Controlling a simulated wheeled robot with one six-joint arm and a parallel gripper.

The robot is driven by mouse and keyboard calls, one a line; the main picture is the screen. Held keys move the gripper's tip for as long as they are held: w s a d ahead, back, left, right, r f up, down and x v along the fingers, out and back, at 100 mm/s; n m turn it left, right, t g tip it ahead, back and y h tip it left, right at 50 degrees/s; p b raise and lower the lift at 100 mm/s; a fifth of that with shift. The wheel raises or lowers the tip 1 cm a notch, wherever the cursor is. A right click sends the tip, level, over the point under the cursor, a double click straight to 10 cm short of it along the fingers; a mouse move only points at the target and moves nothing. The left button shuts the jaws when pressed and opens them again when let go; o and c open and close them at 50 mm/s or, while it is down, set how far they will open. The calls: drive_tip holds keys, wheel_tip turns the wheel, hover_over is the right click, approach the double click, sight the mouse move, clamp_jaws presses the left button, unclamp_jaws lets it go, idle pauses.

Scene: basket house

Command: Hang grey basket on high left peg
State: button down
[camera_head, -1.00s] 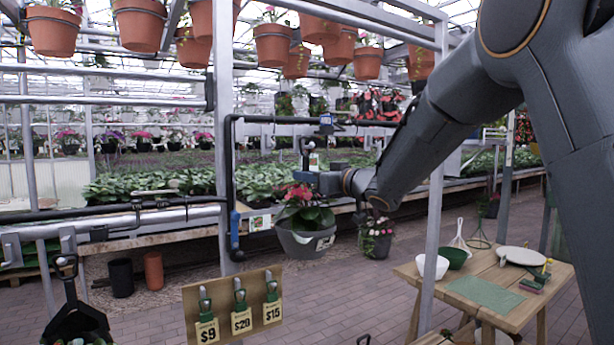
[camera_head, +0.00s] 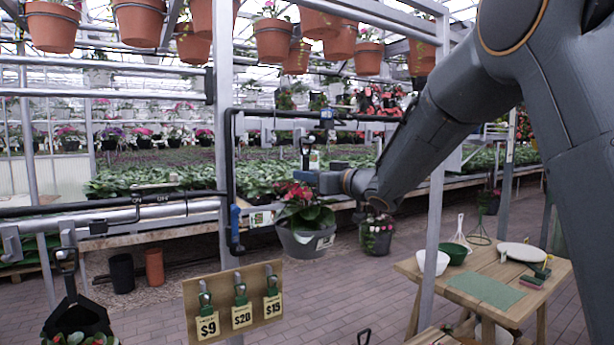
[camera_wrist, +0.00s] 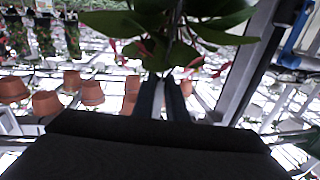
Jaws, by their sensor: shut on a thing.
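The grey basket (camera_head: 306,243) holds a leafy plant with red flowers and hangs in the air, roughly upright, in the middle of the head view. My gripper (camera_head: 306,180) is shut on its upright handle (camera_head: 306,147), above the flowers. The basket is just right of a metal post (camera_head: 226,170) and a black pipe, apart from both as far as I can tell. In the wrist view, my gripper's dark fingers (camera_wrist: 165,100) point at the plant's leaves (camera_wrist: 165,30), and the basket itself is hidden. I cannot make out the high left peg clearly.
A dark basket (camera_head: 375,238) with pink flowers is behind at right, and a black one (camera_head: 76,318) is at lower left. A price board (camera_head: 234,300) is below. A wooden table (camera_head: 530,305) stands at right. Terracotta pots (camera_head: 272,45) hang overhead.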

drive_tip(key=shift+r, duration=0.2)
drive_tip(key=c, duration=1.7)
unclamp_jaws()
drive_tip(key=shift+f, duration=0.3)
drive_tip(key=b+v, duration=0.3)
drive_tip(key=v, duration=0.5)
drive_tip(key=s+d+f+m+g+h+b, duration=0.15)
drive_tip(key=d+f+h, duration=0.3)
drive_tip(key=f, duration=0.45)
drive_tip(key=s+d+f+m+h, duration=0.3)
drive_tip(key=d+f, duration=0.3)
drive_tip(key=f, duration=0.2)
drive_tip(key=s+d+f+m+g+h+b, duration=0.1)
drive_tip(key=s+d+f+m+h, duration=0.25)
drive_tip(key=f, duration=0.55)
drive_tip(key=s+d+f+g, duration=0.1)
drive_tip(key=s+f+g, duration=0.2)
drive_tip(key=s+f, duration=0.2)
drive_tip(key=s+d+f+g+h+b, duration=0.1)
drive_tip(key=s+f+g, duration=0.2)
drive_tip(key=s, duration=0.7)
drive_tip(key=s+d+f+g, duration=0.1)
drive_tip(key=s+f+g, duration=0.2)
drive_tip(key=s+f, duration=0.4)
drive_tip(key=shift+s+d+f+m+h+b, duration=0.15)
drive_tip(key=shift+s+f+m, duration=0.05)
drive_tip(key=shift+s, duration=0.2)
drive_tip(key=shift+s+d+f+m+h+b, duration=0.1)
drive_tip(key=shift+s+f+m+h+b, duration=0.1)
drive_tip(key=shift+s, duration=0.2)
